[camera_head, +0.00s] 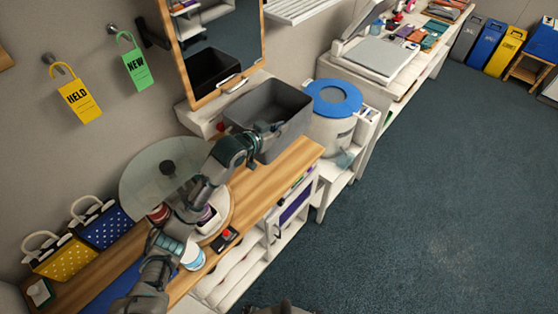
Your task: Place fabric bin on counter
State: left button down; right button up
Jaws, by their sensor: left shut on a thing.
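A dark grey fabric bin (286,108), open at the top, is at the far end of the wooden counter (290,160), below the mirror. It appears upright and empty. My left gripper (266,136) is shut on the near wall of the bin. My left arm reaches over the counter from the lower left. I cannot tell whether the bin's base touches the counter, as the arm and the bin's own walls hide the contact. My right gripper is not clearly visible.
A white drum with a blue lid (334,97) stands close to the bin's right. A round glass disc (160,172), a black-and-red item (226,238) and two dotted bags (100,224) are along the counter. The dark floor (430,200) at right is clear.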

aim_at(278, 153)
pick_arm(q)
jog(key=f, duration=1.2)
jog(key=shift+w+a+f, duration=0.1)
jog(key=shift+a+f, duration=0.2)
jog(key=shift+f, duration=0.1)
notch_tip(278, 153, down, 5)
jog(key=shift+d+r, duration=0.1)
pick_arm(e)
jog(key=shift+w+a, duration=0.15)
jog(key=shift+w, duration=0.4)
pick_arm(q)
jog(key=c, duration=1.3)
grip_release()
jog(key=v, duration=1.2)
